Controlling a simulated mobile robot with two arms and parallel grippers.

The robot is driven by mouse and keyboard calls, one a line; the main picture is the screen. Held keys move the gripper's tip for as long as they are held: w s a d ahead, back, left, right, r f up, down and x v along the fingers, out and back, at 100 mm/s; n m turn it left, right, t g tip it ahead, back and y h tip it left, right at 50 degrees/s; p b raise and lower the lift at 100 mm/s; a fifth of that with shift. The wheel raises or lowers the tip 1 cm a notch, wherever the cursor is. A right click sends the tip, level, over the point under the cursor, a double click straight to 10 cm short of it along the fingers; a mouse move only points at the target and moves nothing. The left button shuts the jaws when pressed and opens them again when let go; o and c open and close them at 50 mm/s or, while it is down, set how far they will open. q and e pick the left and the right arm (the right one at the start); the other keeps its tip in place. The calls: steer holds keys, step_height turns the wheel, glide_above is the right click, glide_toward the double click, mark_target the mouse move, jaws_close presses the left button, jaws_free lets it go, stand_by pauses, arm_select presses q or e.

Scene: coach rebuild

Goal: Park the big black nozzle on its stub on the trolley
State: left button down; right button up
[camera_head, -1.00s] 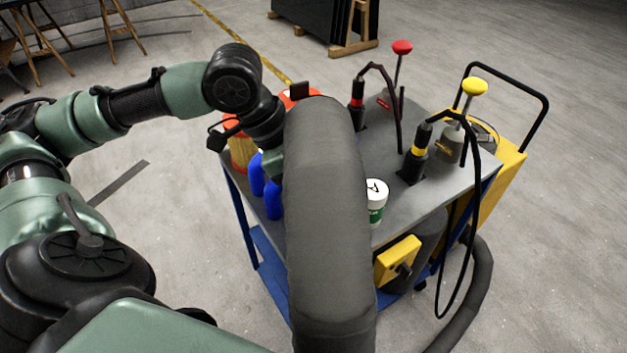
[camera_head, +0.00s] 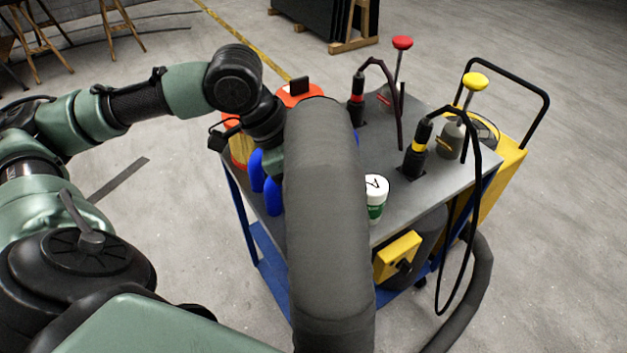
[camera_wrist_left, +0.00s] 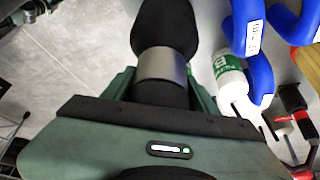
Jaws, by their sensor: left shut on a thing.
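The big black nozzle (camera_wrist_left: 165,30) shows in the left wrist view as a dark round body with a grey band, held between the green fingers of my left gripper (camera_wrist_left: 163,88). In the head view a thick dark grey tube (camera_head: 328,210), which looks like the nozzle or its hose, stands large in front of the trolley (camera_head: 445,182). It hides my left gripper's fingers and part of the trolley top. I cannot make out the stub in either view. My right gripper is not in view.
Black tools with red (camera_head: 357,98) and yellow (camera_head: 417,150) bands stand on the trolley top. A yellow box (camera_head: 397,257) is at its front.

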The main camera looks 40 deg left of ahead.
arm_select(q)
steer(key=shift+f+b, duration=0.3)
steer(key=shift+f, duration=0.4)
jaws_free()
steer(key=shift+s+f, duration=0.1)
steer(key=shift+a+r+p, duration=0.15)
steer(key=shift+r+p, duration=0.45)
steer(key=p+v, duration=0.6)
steer(key=v, duration=0.1)
stand_by(0.3)
steer(key=shift+f, duration=0.1)
step_height(320, 180, up, 7)
glide_above(295, 208)
steer(key=s+a, duration=0.2)
steer(key=a, duration=0.1)
steer(key=shift+d, duration=0.1)
